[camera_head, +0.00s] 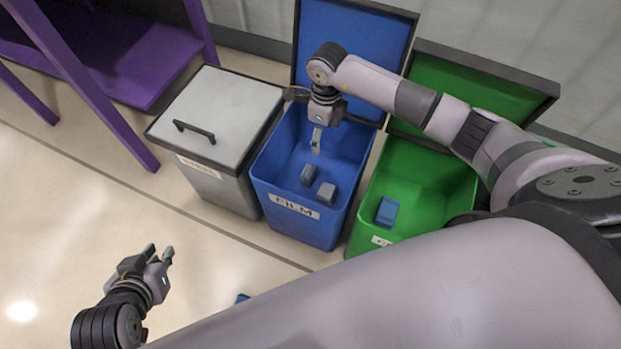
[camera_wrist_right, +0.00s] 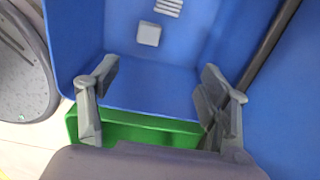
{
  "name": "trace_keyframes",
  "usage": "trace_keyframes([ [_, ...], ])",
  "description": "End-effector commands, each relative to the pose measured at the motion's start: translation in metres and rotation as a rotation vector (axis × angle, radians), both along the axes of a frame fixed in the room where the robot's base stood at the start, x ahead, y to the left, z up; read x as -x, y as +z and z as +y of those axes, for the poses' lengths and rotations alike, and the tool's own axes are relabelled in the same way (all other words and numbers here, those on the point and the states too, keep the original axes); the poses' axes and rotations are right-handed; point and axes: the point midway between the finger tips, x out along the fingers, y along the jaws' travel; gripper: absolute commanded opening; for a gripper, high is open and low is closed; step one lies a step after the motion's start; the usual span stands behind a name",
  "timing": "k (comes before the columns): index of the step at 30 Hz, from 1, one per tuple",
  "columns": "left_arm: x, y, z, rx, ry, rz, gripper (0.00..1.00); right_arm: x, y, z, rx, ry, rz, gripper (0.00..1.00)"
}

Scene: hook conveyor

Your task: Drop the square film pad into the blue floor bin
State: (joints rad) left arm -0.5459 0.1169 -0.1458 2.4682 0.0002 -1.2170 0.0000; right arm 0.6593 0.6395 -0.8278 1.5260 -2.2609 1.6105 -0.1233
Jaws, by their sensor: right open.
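The blue floor bin (camera_head: 265,190), labelled FILM, stands open in the head view with its lid raised. A light grey square pad (camera_head: 326,193) lies on its floor; the right wrist view shows its square face (camera_wrist_right: 148,34). Beside it lies a darker grey block (camera_head: 308,174), which looks ribbed in the wrist view (camera_wrist_right: 168,7). My right gripper (camera_head: 316,145) hangs over the bin, pointing down; in the wrist view its fingers (camera_wrist_right: 160,97) are wide apart with nothing between them. My left gripper (camera_head: 162,252) is low at the left, fingers apart and empty.
A grey bin (camera_head: 220,110) with a closed, handled lid stands left of the blue bin. An open green bin (camera_head: 430,178) holding a blue block (camera_head: 387,211) stands right. A blue thing (camera_head: 242,297) shows partly behind my arm. A purple rack (camera_head: 140,60) is at upper left.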

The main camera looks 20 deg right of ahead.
Motion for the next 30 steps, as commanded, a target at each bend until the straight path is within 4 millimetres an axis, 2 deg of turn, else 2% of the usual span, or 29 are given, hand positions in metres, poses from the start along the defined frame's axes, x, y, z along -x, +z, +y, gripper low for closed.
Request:
trace_keyframes([
  [5,0.0,0.0,0.0,0.0,0.0,-0.001,0.18,-0.001,0.023,-0.001,0.001,0.001,-0.005,0.71],
  [12,0.0,0.0,0.0,0.0,-0.001,-0.001,0.18,-0.002,0.075,-0.001,0.0,0.0,-0.006,0.71],
  [18,0.0,0.0,0.0,0.0,-0.001,-0.001,0.18,-0.001,0.107,0.0,0.0,0.0,-0.004,0.71],
  [23,0.0,0.0,0.0,0.0,-0.001,-0.001,0.18,0.0,0.117,0.0,0.001,0.0,-0.001,0.71],
  [30,0.0,0.0,0.0,0.0,-0.001,-0.001,0.18,0.0,0.119,0.0,0.001,0.0,-0.001,0.71],
])
